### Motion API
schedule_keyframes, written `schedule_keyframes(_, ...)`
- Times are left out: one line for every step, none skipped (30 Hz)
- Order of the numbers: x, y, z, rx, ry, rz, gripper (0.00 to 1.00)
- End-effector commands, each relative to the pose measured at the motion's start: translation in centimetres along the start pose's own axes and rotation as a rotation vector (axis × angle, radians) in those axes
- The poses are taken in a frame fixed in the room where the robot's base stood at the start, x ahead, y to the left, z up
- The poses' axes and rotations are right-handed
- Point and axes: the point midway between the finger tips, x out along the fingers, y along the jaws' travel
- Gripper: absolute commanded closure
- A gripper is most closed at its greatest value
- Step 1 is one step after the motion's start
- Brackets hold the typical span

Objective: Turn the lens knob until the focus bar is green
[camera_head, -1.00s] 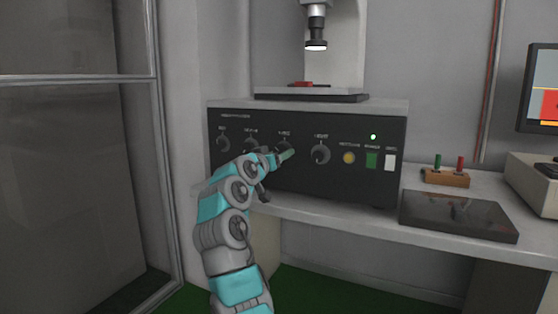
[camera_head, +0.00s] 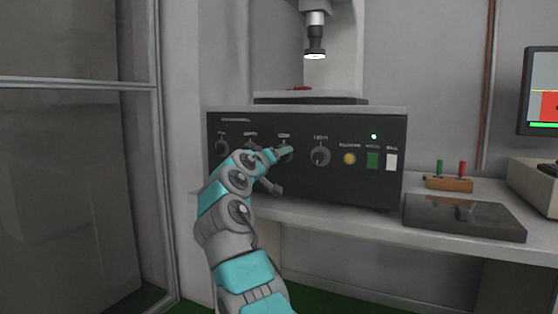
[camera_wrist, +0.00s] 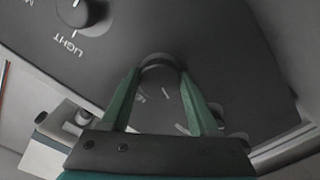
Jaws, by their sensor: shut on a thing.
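My gripper (camera_head: 284,152) is at the third knob from the left on the black control panel (camera_head: 300,185). In the wrist view, my gripper (camera_wrist: 160,80) has its two green fingers on either side of a dark round knob (camera_wrist: 159,66), shut on it. I cannot read this knob's label clearly. The knob labelled LIGHT (camera_head: 320,156) is just to its right; it also shows in the wrist view (camera_wrist: 82,12). A monitor (camera_head: 523,90) at the right edge is partly cut off. It shows a red block, a thin yellow line and a green bar along the bottom.
Two more knobs are left of my gripper, partly behind my arm. A microscope head (camera_head: 315,35) hangs above. A dark flat plate (camera_head: 465,222) lies on the counter.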

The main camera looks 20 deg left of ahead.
Motion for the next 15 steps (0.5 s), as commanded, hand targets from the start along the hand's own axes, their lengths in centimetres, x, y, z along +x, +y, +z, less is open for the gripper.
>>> schedule_keyframes(-0.09, 0.03, -0.16, -0.001, 0.003, 0.0, 0.94)
schedule_keyframes(-0.09, 0.02, -0.16, -0.002, 0.003, 0.0, 0.94)
schedule_keyframes(-0.08, 0.01, -0.16, -0.002, 0.003, 0.0, 0.94)
schedule_keyframes(-0.08, 0.01, -0.16, -0.002, 0.003, 0.0, 0.94)
schedule_keyframes(-0.09, 0.01, -0.16, -0.002, 0.003, 0.0, 0.94)
schedule_keyframes(-0.08, 0.01, -0.16, -0.002, 0.003, 0.0, 0.94)
schedule_keyframes(-0.08, 0.0, -0.15, -0.002, 0.003, -0.001, 0.94)
schedule_keyframes(-0.08, 0.0, -0.15, -0.002, 0.003, -0.001, 0.94)
schedule_keyframes(-0.09, 0.0, -0.16, -0.002, 0.003, -0.001, 0.94)
schedule_keyframes(-0.08, -0.01, -0.15, -0.002, 0.003, -0.001, 0.94)
schedule_keyframes(-0.08, -0.01, -0.15, -0.002, 0.003, -0.001, 0.37)
schedule_keyframes(-0.07, -0.02, -0.13, -0.002, 0.003, -0.001, 0.32)
schedule_keyframes(-0.07, -0.02, -0.13, -0.002, 0.003, -0.001, 0.29)
schedule_keyframes(-0.06, -0.02, -0.11, -0.002, 0.002, -0.001, 0.25)
schedule_keyframes(-0.06, -0.02, -0.1, -0.002, 0.002, -0.001, 0.21)
